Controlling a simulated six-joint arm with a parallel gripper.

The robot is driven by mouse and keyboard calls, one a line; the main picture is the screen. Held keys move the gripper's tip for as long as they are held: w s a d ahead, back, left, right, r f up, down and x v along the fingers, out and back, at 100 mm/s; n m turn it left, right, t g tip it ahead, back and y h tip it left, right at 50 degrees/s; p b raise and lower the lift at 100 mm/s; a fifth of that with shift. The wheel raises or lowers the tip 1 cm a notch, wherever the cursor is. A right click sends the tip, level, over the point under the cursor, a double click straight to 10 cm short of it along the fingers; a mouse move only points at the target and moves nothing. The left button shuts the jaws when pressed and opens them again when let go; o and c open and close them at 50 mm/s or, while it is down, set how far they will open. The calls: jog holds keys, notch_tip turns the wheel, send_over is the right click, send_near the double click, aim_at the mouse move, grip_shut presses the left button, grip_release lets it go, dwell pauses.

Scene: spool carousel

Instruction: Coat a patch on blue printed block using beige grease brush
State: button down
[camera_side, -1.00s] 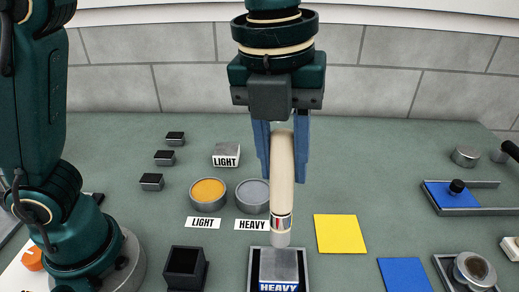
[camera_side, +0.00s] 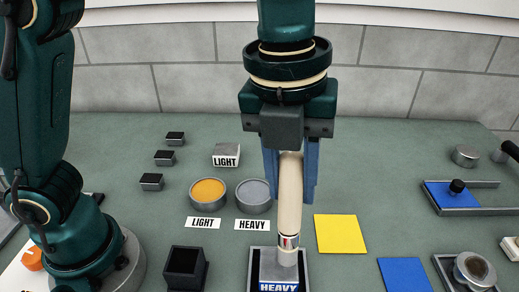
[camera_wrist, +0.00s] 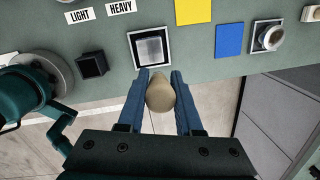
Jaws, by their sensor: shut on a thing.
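My gripper (camera_side: 290,185) is shut on the beige grease brush (camera_side: 289,205), held upright with its bristles down. The brush handle (camera_wrist: 160,92) sits between the two blue fingers in the wrist view. The block with blue HEAVY print (camera_side: 279,287) sits in a dark square tray (camera_side: 305,283) directly below. The pale brush tip is at the block's top face in the side view; I cannot tell whether it touches. In the wrist view the grey block top (camera_wrist: 151,50) has a lighter area.
An orange-filled tin (camera_side: 208,192) and a grey-filled tin (camera_side: 253,194) stand behind, with LIGHT and HEAVY cards in front. A block printed LIGHT (camera_side: 226,156) is further back. An empty black box (camera_side: 185,268) stands left; yellow (camera_side: 341,233) and blue (camera_side: 404,274) squares lie right.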

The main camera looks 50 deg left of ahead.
jog(key=shift+f, duration=2.65)
jog(key=shift+w+a+f, duration=0.85)
jog(key=shift+w+a, duration=1.15)
jog(key=shift+w, duration=0.05)
jog(key=shift+s+d, duration=2)
jog(key=shift+s, duration=0.2)
jog(key=shift+w+a, duration=2.05)
jog(key=shift+a, duration=0.75)
jog(key=shift+s+d, duration=2.35)
jog(key=shift+d, duration=0.05)
jog(key=shift+r, duration=4)
